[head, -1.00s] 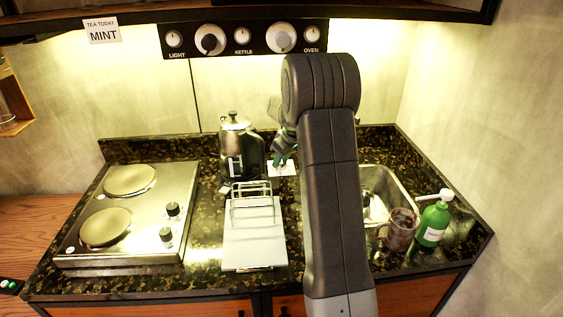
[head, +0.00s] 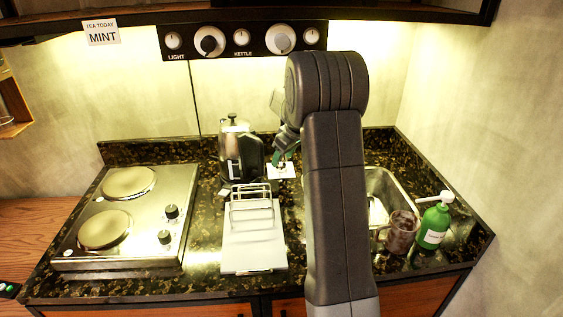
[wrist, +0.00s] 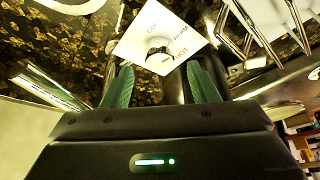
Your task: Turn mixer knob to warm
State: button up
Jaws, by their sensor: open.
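The mixer knob (wrist: 158,55) is a small round knob on a white plate (wrist: 150,30). The plate is lettered, with "WARM" and "HOT" partly legible; the knob's exact pointer setting I cannot tell. In the head view the plate (head: 283,170) lies on the counter right of the kettle. My gripper (wrist: 162,88) is open, its two green fingers on either side of the line to the knob, apart from it as far as I can see. In the head view my gripper (head: 283,155) is just above the plate, partly hidden by my arm.
The steel kettle (head: 238,150) stands close left of my gripper. A wire rack (head: 250,205) on a white board is in front. The sink (head: 385,185) lies right, with a mug (head: 399,232) and a green bottle (head: 434,222). The hob (head: 130,215) is at left.

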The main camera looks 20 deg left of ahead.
aim_at(281, 166)
jog(key=shift+v, duration=2.4)
jog(key=shift+f, duration=0.15)
jog(key=x, duration=0.6)
jog(key=shift+a+f+p, duration=0.15)
jog(key=shift+p, duration=0.2)
jog(key=shift+a+f, duration=0.2)
jog(key=shift+f, duration=0.15)
jog(key=shift+w+m+p, duration=0.15)
jog(key=shift+m+p, duration=0.25)
jog(key=shift+m+t, duration=0.3)
jog(key=shift+m, duration=0.1)
jog(key=shift+p, duration=0.3)
jog(key=shift+f+m, duration=0.1)
jog(key=shift+m, duration=0.2)
